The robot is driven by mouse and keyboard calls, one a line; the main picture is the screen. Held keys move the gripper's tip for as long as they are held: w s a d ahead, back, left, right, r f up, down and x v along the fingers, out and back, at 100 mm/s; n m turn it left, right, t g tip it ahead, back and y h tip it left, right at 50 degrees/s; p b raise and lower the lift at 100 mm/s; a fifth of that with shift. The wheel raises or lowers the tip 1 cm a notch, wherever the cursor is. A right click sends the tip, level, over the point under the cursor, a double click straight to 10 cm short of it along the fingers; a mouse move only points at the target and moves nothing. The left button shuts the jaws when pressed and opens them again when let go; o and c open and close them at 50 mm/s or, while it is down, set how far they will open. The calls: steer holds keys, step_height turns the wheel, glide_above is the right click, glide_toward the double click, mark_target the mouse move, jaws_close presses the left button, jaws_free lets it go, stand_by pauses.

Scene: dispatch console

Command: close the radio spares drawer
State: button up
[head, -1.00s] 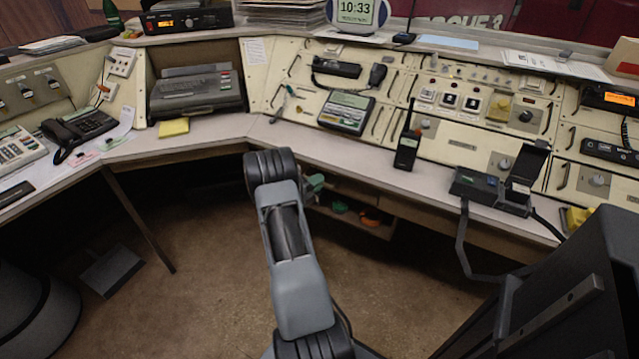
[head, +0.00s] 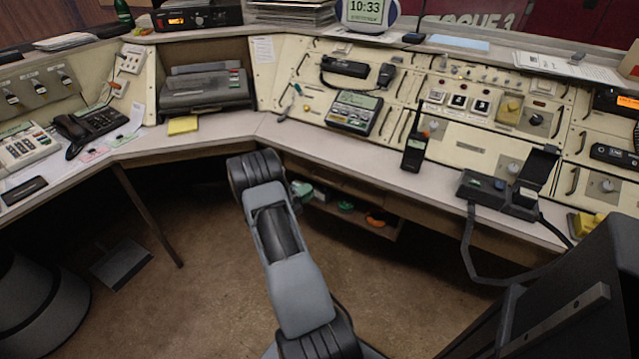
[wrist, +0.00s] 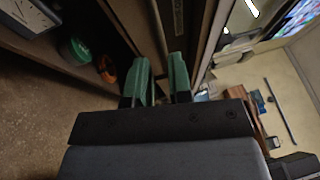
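In the head view, wooden fronts (head: 335,183) show under the desk, partly hidden by my arm. My gripper (wrist: 161,75) has two green fingers, parted with a dark gap and nothing visible held. It is close to the drawer front; contact is unclear. In the head view, a green part of it (head: 301,190) shows beside my arm.
Below the fronts, an open shelf holds a green item (wrist: 76,50) and an orange item (wrist: 106,68), close left of my fingers. The desktop (head: 300,135) overhangs above. A handheld radio (head: 414,152) stands on it. The floor (head: 200,285) left of my arm is largely clear.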

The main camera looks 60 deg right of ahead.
steer(key=v, duration=0.6)
steer(key=shift+p, duration=0.3)
steer(key=shift+a, duration=0.1)
steer(key=s+a+f+m+g+y, duration=0.35)
steer(key=s+m+y, duration=0.2)
steer(key=m, duration=0.45)
steer(key=s+a+r+m+t+y+p, duration=0.1)
steer(key=s+a+r+m+y+p, duration=0.2)
steer(key=a+r+m+y+p, duration=0.5)
steer(key=a+r+m+t+y+p, duration=0.2)
steer(key=a+r+m+t+p, duration=0.2)
steer(key=a+r, duration=0.3)
steer(key=a+r+m+t+y+p, duration=0.1)
steer(key=a+r+m+t+p, duration=0.3)
steer(key=r, duration=1.2)
steer(key=a+r+m+t+y+p, duration=0.2)
steer(key=a+r+m+t+p, duration=0.2)
steer(key=a+r, duration=0.6)
steer(key=shift+s+r+m+y+p, duration=0.4)
steer(key=shift+r+m+p, duration=0.2)
steer(key=shift+r+p, duration=0.1)
